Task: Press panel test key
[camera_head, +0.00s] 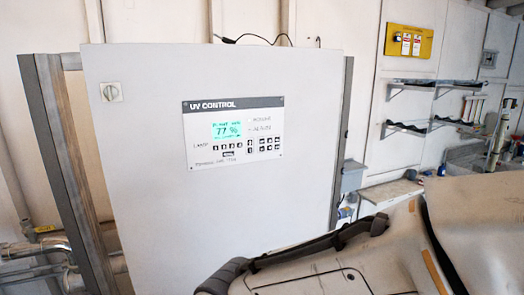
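The UV CONTROL panel (207,119) is a light plate with a dark title strip, fixed to the front of a white cabinet (240,220). Its lit screen (226,130) reads 77 %. A row of small black lamp keys (226,148) lies under the screen. A wider dark key (229,154) sits just below that row; its label is too small to read, so I cannot tell if it is the test key. More black keys (264,145) are at the panel's lower right. Neither gripper is in view, and nothing covers the panel.
Pipes (35,250) run at the lower left. Wall shelves (430,84) and a yellow sign board (409,41) are at the right. A large beige and dark shape, probably part of me, fills the lower right.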

